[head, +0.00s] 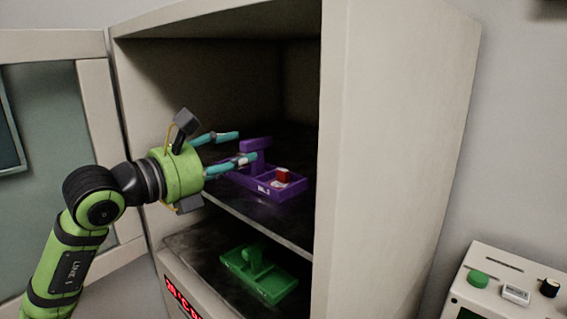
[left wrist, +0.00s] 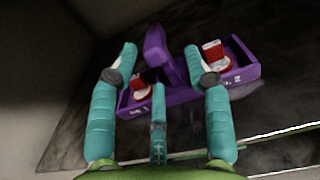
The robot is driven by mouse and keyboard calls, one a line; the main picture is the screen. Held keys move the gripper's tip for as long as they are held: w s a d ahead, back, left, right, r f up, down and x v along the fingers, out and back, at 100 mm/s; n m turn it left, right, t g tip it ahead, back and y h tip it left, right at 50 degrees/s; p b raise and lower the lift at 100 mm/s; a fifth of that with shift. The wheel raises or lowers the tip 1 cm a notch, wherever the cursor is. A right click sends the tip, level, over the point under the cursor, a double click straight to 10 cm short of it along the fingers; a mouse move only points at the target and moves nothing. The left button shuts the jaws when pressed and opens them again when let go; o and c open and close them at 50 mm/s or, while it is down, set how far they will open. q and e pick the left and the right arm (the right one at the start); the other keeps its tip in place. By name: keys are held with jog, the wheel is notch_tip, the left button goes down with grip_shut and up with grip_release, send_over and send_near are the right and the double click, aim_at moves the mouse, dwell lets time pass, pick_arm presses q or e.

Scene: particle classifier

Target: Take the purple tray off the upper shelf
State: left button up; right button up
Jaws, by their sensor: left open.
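The purple tray (head: 272,186) sits on the upper shelf inside the cabinet, with an upright purple handle (head: 254,145). A red-and-white item (head: 283,176) lies in its right compartment. In the left wrist view the tray (left wrist: 180,95) shows two compartments, each holding a red-and-white item, with the handle (left wrist: 156,50) between them. My left gripper (head: 240,148) is open at the handle; in the left wrist view its teal fingers (left wrist: 165,70) lie to either side of the handle, with no clear contact. The left part of the tray is partly hidden by the fingers. My right gripper is not in view.
A green tray (head: 260,274) sits on the lower shelf. The cabinet's right wall (head: 385,150) stands close to the right of the purple tray. The open door (head: 60,150) is at the left. A control box (head: 510,285) stands at the lower right.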

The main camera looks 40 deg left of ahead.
aim_at(257, 138)
pick_arm(q)
jog(key=shift+w+r, duration=0.2)
jog(key=shift+w+r+p, duration=0.2)
jog(key=shift+w+p, duration=0.2)
jog(key=shift+p, duration=0.4)
jog(key=shift+w+r+p, duration=0.25)
jog(key=shift+w+p, duration=0.7)
jog(key=shift+w, duration=0.15)
jog(key=shift+w+d+f, duration=0.15)
jog(key=shift+w+f, duration=0.05)
jog(key=shift+w, duration=0.9)
jog(key=shift+w+f, duration=0.15)
jog(key=shift+w, duration=0.1)
grip_shut()
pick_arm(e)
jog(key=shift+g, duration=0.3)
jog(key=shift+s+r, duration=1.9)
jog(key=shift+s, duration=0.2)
